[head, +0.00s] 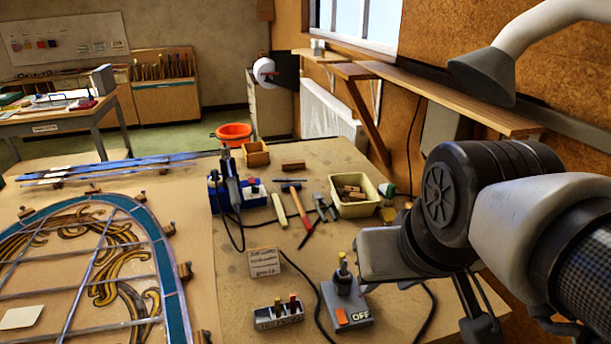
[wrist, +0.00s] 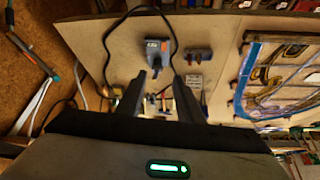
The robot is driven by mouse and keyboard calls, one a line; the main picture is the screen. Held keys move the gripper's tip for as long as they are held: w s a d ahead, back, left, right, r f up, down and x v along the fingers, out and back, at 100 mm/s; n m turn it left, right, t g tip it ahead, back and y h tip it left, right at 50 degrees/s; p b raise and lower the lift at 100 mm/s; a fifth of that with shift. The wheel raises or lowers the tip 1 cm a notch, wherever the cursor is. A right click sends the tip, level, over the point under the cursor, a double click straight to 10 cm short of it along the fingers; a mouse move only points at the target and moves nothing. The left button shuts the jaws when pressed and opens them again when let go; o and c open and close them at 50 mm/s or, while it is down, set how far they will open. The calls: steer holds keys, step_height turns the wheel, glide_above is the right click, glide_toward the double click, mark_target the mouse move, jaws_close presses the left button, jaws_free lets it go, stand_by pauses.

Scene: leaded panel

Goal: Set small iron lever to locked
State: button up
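A small grey block (head: 278,315) with several short levers stands on the bench; two raised tips look red and yellow. Its labels are too small to read, so I cannot tell which lever is the small iron's or how it is set. It also shows in the wrist view (wrist: 199,55). To its right is a grey unit (head: 347,308) with an orange switch, the word OFF and a yellow-tipped upright piece; the wrist view shows this unit too (wrist: 153,50). My gripper (wrist: 161,76) has its fingers apart with nothing gripped, above the bench near this unit.
A written card (head: 265,262) stands behind the lever block. A black cable (head: 312,300) runs between block and unit. Hand tools (head: 304,205), a blue holder (head: 235,192) and a cream bin (head: 355,195) are farther back. The leaded panel (head: 85,265) lies left. Bare bench shows around the card.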

steer(key=shift+o, duration=0.3)
steer(key=w+b, duration=0.1)
steer(key=w, duration=0.2)
steer(key=w+r+n+g+b, duration=0.1)
steer(key=w, duration=0.2)
steer(key=w+r+n+b, duration=0.1)
steer(key=w, duration=0.3)
steer(key=shift+d+r+g, duration=0.1)
steer(key=shift+r+g, duration=0.1)
steer(key=shift+g, duration=0.2)
steer(key=n+g+b, duration=0.4)
steer(key=n, duration=0.2)
glide_above(342, 254)
step_height(342, 254, down, 9)
step_height(342, 254, down, 18)
steer(key=b, duration=0.2)
steer(key=shift+r+b, duration=0.2)
steer(key=shift+b, duration=0.1)
steer(key=shift+d, duration=0.1)
jaws_close()
